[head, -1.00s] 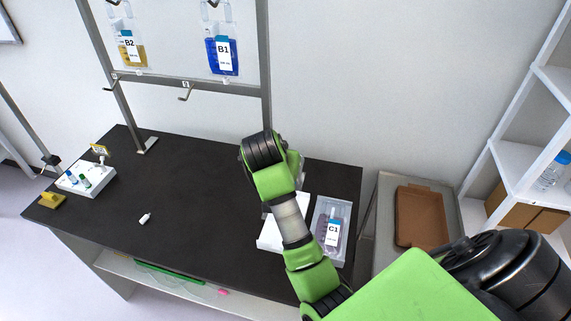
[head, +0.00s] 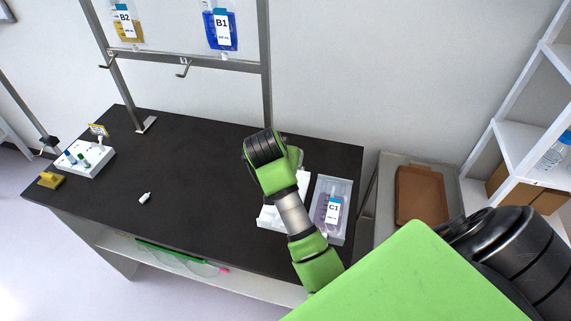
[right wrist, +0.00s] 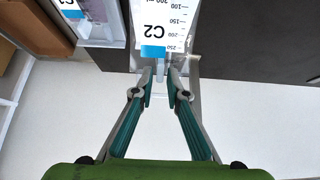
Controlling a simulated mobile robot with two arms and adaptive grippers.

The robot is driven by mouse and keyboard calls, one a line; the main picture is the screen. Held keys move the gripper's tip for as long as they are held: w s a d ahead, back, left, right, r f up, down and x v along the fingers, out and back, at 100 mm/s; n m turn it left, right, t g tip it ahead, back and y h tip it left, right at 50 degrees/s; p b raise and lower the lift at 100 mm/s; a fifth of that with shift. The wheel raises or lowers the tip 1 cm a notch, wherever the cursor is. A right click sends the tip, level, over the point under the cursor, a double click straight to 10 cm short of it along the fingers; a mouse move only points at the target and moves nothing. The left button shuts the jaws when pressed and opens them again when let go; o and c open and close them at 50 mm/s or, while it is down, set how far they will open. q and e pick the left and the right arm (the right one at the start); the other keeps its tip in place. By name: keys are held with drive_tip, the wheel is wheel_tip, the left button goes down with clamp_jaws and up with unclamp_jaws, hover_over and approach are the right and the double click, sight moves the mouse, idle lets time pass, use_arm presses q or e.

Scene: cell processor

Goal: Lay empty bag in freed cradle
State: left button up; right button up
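A clear, flat bag labelled C2 (right wrist: 160,25) with a blue tab is in the right wrist view. My right gripper (right wrist: 160,88) has its teal fingers closed in on the bag's narrow end. In the head view my right arm hides this gripper and most of what is under it. A bag labelled C1 (head: 331,208) lies in a pale cradle (head: 340,184) near the table's right end. A white surface (head: 268,215) shows left of it, partly behind my arm; I cannot tell whether it is an empty cradle. My left gripper is out of view.
Bags B2 (head: 126,24) and B1 (head: 220,30) hang on a metal rack. A white block with vials (head: 88,160), a yellow item (head: 50,180) and a small white bottle (head: 145,198) are on the dark table (head: 200,165). A brown tray (head: 418,195) stands right. The table's middle is mostly clear.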

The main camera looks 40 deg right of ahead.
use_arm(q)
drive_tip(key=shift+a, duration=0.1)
use_arm(e)
drive_tip(key=shift+a+r, duration=0.1)
drive_tip(key=shift+r, duration=0.05)
drive_tip(key=v, duration=1.1)
drive_tip(key=shift+s+a+r, duration=0.1)
drive_tip(key=shift+s+r, duration=0.1)
drive_tip(key=shift+r, duration=0.05)
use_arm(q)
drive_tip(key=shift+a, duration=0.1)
